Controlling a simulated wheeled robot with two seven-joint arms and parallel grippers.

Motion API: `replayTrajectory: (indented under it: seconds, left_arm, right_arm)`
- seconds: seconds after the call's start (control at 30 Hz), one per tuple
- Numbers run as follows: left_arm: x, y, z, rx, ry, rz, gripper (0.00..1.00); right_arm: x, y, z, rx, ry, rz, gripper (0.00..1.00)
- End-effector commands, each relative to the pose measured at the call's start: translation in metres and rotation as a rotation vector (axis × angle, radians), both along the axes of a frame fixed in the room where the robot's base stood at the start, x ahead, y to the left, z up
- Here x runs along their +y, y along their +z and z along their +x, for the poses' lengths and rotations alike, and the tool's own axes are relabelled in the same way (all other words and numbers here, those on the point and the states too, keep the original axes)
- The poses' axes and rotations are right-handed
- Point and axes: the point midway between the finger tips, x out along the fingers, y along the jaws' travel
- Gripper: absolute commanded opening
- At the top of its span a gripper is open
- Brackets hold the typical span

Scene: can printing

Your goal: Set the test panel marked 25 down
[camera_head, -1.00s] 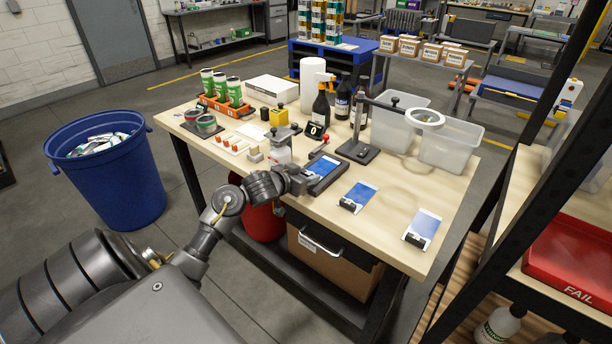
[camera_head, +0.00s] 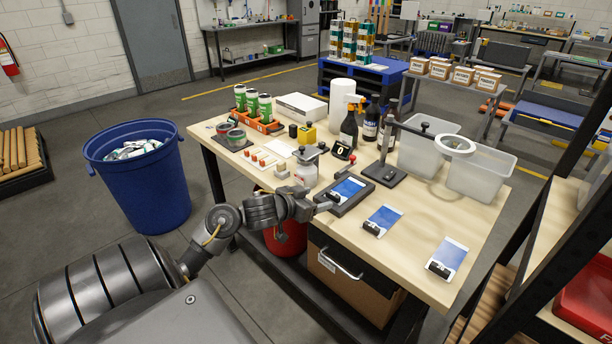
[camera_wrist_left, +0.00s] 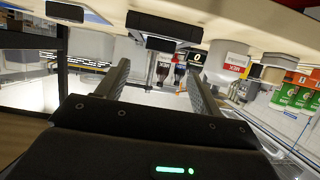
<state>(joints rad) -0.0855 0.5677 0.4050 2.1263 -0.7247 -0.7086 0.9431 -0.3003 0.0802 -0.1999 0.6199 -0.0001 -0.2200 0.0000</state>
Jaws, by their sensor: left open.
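Three blue-and-white test panels with dark clips show in the head view. One panel (camera_head: 349,187) lies in a dark tray (camera_head: 367,196) near the table's front edge. The second panel (camera_head: 383,218) lies to its right, and the third panel (camera_head: 448,254) lies near the right corner. No number can be read on any of them, so I cannot tell which is 25. My left gripper (camera_head: 326,204) is at the front edge beside the tray. In the left wrist view its two fingers (camera_wrist_left: 160,82) stand apart with nothing seen held between them. My right gripper is out of view.
A blue waste bin (camera_head: 150,190) stands left of the table. Bare tabletop surrounds the two right panels.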

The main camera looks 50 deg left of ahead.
Motion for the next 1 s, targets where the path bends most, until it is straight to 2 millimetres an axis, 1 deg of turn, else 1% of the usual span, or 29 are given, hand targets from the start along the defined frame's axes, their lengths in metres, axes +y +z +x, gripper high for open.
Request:
replayTrajectory:
  seconds: [0.03, 0.1, 0.2, 0.3, 0.9, 0.97, 1.0]
  left_arm:
    - [0.000, 0.004, -0.010, 0.001, -0.001, 0.004, 0.66]
    - [-0.001, 0.008, -0.020, 0.001, -0.001, 0.002, 0.66]
    - [-0.001, 0.012, -0.030, 0.001, -0.001, 0.002, 0.66]
    - [-0.001, 0.014, -0.036, 0.001, 0.000, 0.001, 0.66]
    - [-0.001, 0.015, -0.038, 0.000, 0.000, -0.001, 0.66]
    - [-0.002, 0.013, -0.039, 0.003, 0.002, 0.001, 0.66]
    - [-0.005, 0.009, -0.041, 0.011, 0.004, 0.006, 0.66]
  right_arm:
    - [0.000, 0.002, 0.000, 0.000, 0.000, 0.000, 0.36]
    - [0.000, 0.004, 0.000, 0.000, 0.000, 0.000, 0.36]
    - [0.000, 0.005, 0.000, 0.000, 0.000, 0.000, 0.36]
    - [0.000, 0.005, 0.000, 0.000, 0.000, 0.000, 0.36]
    - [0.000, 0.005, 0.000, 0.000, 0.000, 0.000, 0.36]
    - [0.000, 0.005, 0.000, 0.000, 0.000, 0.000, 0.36]
    - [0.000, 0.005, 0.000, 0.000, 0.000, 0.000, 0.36]
